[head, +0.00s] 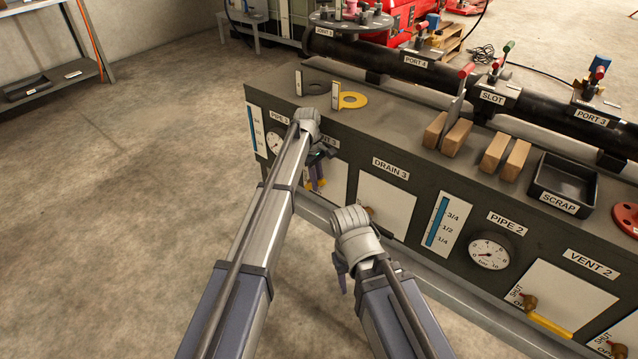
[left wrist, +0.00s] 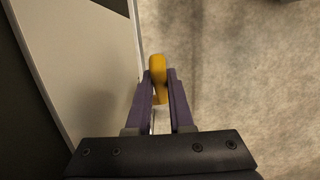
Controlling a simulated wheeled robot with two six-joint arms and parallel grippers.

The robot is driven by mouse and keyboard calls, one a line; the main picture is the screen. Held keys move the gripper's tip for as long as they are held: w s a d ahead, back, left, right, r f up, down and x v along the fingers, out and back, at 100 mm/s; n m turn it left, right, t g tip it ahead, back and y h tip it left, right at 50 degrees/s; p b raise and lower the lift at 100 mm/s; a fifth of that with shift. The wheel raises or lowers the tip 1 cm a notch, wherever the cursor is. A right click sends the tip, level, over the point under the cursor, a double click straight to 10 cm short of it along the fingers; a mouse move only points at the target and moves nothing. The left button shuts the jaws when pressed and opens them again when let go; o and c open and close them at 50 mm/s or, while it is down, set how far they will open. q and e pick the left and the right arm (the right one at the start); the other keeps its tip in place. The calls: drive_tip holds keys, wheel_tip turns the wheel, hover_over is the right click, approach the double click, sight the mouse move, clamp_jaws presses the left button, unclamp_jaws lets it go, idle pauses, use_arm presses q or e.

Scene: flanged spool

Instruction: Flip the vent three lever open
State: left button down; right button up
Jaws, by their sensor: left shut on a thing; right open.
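My left gripper (head: 316,178) is at a white panel between the PIPE 3 gauge and the DRAIN 3 panel; my arm hides most of that panel and part of its label. In the left wrist view, the left gripper (left wrist: 161,88) is shut on the yellow lever handle (left wrist: 158,68), whose end sticks out past the purple fingertips. A bit of the yellow lever (head: 322,183) also shows beside the fingers in the head view. The lever's base and its markings are hidden. My right gripper (head: 340,277) is open and empty, lower down in front of the bench.
The DRAIN 3 panel (head: 384,212) is just right of the left gripper. Further right are a level strip, the PIPE 2 gauge (head: 490,252) and the VENT 2 panel with a yellow lever (head: 550,325). A SCRAP bin (head: 565,180) and wooden blocks stand on the bench top. The floor at left is clear.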

use_arm(q)
drive_tip(key=shift+w+a+r+g+h+b, duration=0.35)
drive_tip(key=shift+w+a+g+h, duration=0.3)
drive_tip(key=shift+h, duration=0.35)
drive_tip(key=shift+w+a+r+g+h+b, duration=0.2)
drive_tip(key=shift+a+g+h+b, duration=0.2)
drive_tip(key=shift+g+h, duration=0.15)
drive_tip(key=shift+w+a+r+g+h+b, duration=0.1)
drive_tip(key=shift+a+r+g+h+b, duration=0.15)
drive_tip(key=shift+g+h+b, duration=0.25)
drive_tip(key=c, duration=0.8)
unclamp_jaws()
